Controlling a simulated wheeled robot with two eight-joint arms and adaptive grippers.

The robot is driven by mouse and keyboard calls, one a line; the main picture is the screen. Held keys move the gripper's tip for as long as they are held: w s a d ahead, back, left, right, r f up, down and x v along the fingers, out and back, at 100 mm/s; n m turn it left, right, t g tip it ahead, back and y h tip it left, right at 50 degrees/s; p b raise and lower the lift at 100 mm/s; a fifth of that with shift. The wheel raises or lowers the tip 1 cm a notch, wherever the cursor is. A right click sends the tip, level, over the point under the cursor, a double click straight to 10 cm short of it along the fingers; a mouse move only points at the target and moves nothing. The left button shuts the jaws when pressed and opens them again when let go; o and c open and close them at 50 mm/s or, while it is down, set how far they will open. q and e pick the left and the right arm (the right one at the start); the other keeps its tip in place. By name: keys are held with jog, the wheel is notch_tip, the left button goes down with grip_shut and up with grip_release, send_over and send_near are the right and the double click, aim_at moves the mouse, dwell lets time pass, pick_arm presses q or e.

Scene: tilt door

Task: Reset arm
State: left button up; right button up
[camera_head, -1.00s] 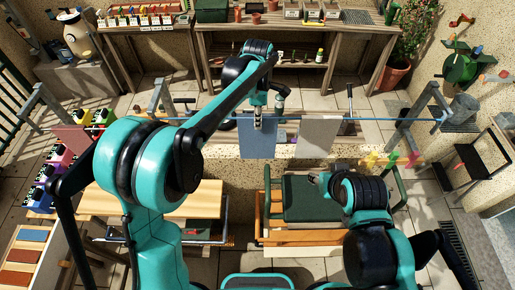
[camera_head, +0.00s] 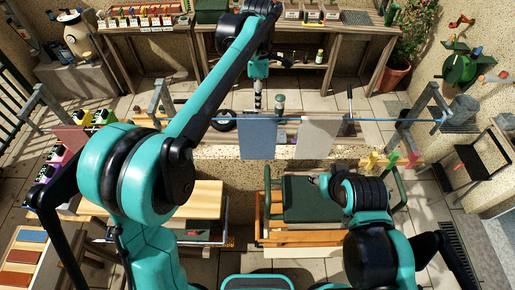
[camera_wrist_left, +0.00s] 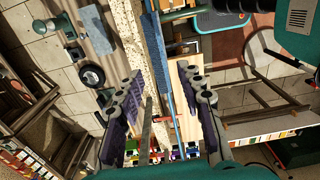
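My left gripper (camera_head: 258,100) is above the top edge of a hanging blue panel (camera_head: 257,138) in the head view. In the left wrist view the two dark fingers of this gripper (camera_wrist_left: 160,112) stand wide apart, with nothing held between them. A pale panel (camera_head: 317,137) hangs just right of the blue one on the same horizontal blue bar (camera_head: 378,120). My right arm is folded low at the right, and its gripper (camera_head: 318,180) shows only as a small dark end over a green-topped bench, so its opening is unclear.
A workbench (camera_head: 350,32) with pots stands at the back. A grey metal post (camera_head: 413,120) supports the bar at right. A wooden table (camera_head: 205,200) is at left front and a green-topped bench (camera_head: 308,200) at right front. Tiled floor lies behind the bar.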

pick_arm(q)
jog(key=s+a+r+m+t, duration=0.1)
jog(key=s+a+m+t, duration=0.3)
jog(key=s+a+m, duration=0.65)
jog(key=s+a+f+m+t, duration=0.3)
jog(key=s+a+f+m, duration=0.5)
jog(key=s, duration=0.4)
notch_tip(320, 180, down, 36)
jog(key=b, duration=3.4)
jog(key=shift+d+r+b, duration=0.2)
jog(key=shift+d+b, duration=0.1)
jog(key=shift+b, duration=0.1)
jog(key=shift+n, duration=0.25)
